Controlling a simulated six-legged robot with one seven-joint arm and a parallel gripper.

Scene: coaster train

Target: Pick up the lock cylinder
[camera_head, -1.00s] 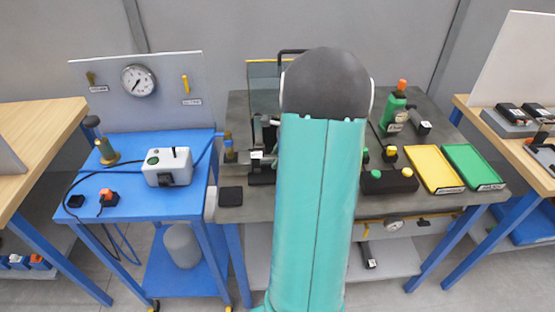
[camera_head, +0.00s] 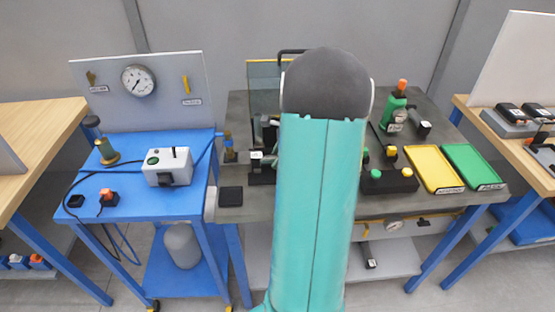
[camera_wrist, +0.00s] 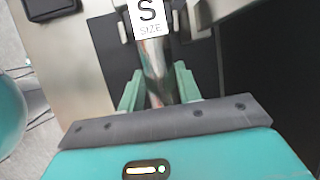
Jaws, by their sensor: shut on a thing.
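In the wrist view the lock cylinder (camera_wrist: 154,62) is a shiny metal rod-like piece. It stands between the two pale green fingers of my gripper (camera_wrist: 158,86), which are shut on it. A white label (camera_wrist: 148,14) reading "S SIZE" shows at its far end, between metal parts of a fixture (camera_wrist: 103,42). I cannot tell whether the cylinder is clear of that fixture. In the head view my teal arm hides the gripper and the cylinder.
The grey workbench (camera_head: 285,205) carries a yellow tray (camera_head: 432,166), a green tray (camera_head: 472,165), a green bottle (camera_head: 394,112) and a black button box (camera_head: 390,182). A blue cart (camera_head: 130,205) with a white control box (camera_head: 167,168) stands at left.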

